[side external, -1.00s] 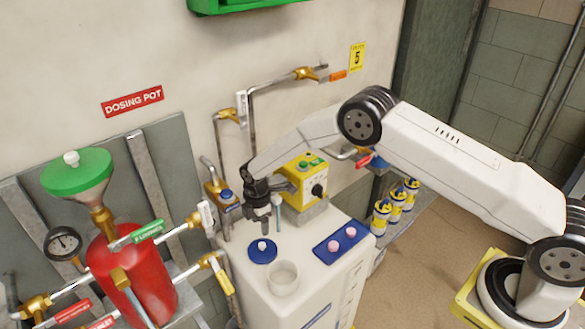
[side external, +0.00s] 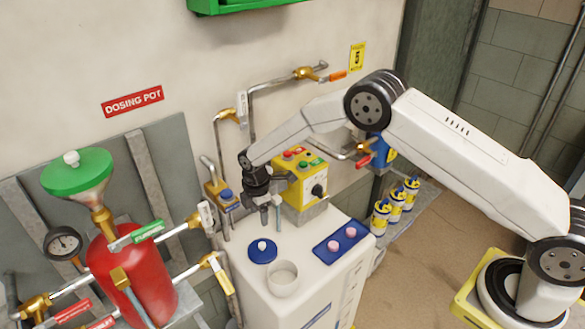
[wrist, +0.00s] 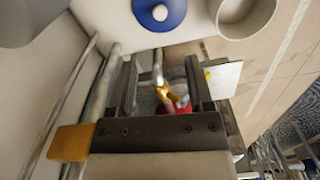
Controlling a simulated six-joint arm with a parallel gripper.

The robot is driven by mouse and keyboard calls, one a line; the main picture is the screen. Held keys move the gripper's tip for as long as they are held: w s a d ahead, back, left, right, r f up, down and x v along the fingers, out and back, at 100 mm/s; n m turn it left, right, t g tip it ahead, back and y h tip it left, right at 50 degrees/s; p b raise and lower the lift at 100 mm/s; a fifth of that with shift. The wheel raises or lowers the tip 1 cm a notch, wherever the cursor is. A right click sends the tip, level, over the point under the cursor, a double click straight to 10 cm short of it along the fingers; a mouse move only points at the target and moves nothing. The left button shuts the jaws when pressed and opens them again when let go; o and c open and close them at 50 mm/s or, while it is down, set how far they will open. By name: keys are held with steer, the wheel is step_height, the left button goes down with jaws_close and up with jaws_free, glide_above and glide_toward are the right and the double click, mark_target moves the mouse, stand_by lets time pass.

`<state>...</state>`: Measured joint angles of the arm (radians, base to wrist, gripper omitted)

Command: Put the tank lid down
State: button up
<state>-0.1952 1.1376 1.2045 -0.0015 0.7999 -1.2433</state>
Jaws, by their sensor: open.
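The tank lid (side external: 262,250), a blue disc with a small white knob, lies flat on the white tank top (side external: 305,245), beside the pale round cup-like opening (side external: 283,278). It does not touch my gripper. In the wrist view the lid (wrist: 158,12) is at the top edge, partly cut off, with the round rim (wrist: 245,18) to its right. My gripper (side external: 271,220) hangs above and behind the lid in the side view. Its jaws (wrist: 162,85) are apart, with nothing held between them.
A blue tray (side external: 342,254) with two pink pieces lies on the tank top to the right. A yellow control box (side external: 300,182) stands close to my gripper. Pipes and valves run along the wall. A red dosing pot (side external: 130,275) stands at left.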

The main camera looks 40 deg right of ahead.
steer(key=shift+r, duration=0.1)
steer(key=s+d+r+m+t, duration=0.1)
steer(key=s+d+r+m, duration=0.45)
steer(key=s+r, duration=0.3)
steer(key=s+d+r+m+t, duration=0.1)
steer(key=s+d+r+m, duration=0.3)
steer(key=s+r+m, duration=0.45)
steer(key=s+d+f+m, duration=0.1)
steer(key=s+m, duration=0.1)
steer(key=s, duration=0.8)
steer(key=shift+s+d+t, duration=0.2)
steer(key=shift+d+t, duration=0.05)
steer(key=shift+t, duration=0.05)
